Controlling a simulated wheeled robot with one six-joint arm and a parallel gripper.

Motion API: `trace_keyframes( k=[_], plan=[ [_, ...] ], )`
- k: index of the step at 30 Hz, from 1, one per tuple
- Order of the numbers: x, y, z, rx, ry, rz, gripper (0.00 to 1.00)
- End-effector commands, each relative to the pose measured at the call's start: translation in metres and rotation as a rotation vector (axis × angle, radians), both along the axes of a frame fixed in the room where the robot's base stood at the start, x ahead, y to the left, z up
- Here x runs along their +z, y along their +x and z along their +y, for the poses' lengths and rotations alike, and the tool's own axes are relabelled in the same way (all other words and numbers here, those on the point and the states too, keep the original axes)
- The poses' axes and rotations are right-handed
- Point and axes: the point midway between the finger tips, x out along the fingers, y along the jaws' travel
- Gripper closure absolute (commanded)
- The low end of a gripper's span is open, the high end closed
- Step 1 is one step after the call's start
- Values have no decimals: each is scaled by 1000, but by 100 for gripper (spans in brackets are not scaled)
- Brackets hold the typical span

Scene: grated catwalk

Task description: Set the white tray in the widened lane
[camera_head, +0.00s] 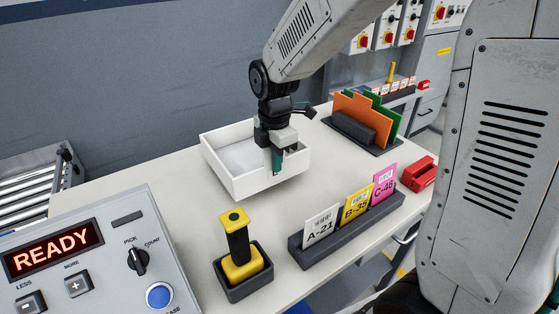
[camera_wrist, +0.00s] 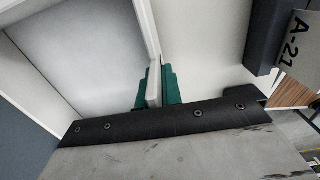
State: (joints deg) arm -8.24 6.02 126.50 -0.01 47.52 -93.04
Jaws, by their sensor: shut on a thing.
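The white tray (camera_head: 222,172) is an open, empty, shallow box in the middle of the table in the head view. My gripper (camera_head: 277,160) points down at its right-hand wall. In the wrist view the green fingers of my gripper (camera_wrist: 157,88) are shut on that wall, one on each side. The tray's floor (camera_wrist: 80,50) shows left of the fingers in the wrist view. I cannot tell whether the tray rests on the table or is slightly lifted. No widened lane can be made out in either view.
A dark card holder (camera_head: 345,232) with cards A-21, B-35 and C-46 stands in front of the tray. Near it are a yellow-handled tool in a dark holder (camera_head: 240,265), a READY panel (camera_head: 90,255), a red stapler-like object (camera_head: 418,174) and a folder rack (camera_head: 362,130). Rollers (camera_head: 35,180) lie left.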

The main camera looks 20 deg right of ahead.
Motion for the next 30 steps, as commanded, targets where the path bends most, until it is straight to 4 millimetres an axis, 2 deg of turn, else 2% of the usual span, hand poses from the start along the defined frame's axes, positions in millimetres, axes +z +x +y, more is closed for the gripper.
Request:
trace_keyframes(
  k=[3,12,18,29,30],
  plan=[
    [-2,16,-13,-3,0,-1,100],
    [-4,36,-29,-4,0,-2,100],
    [-34,33,-27,-1,0,1,100],
    [-38,33,-26,-1,0,-1,100],
    [-39,33,-27,-1,0,-1,90]
  ],
)
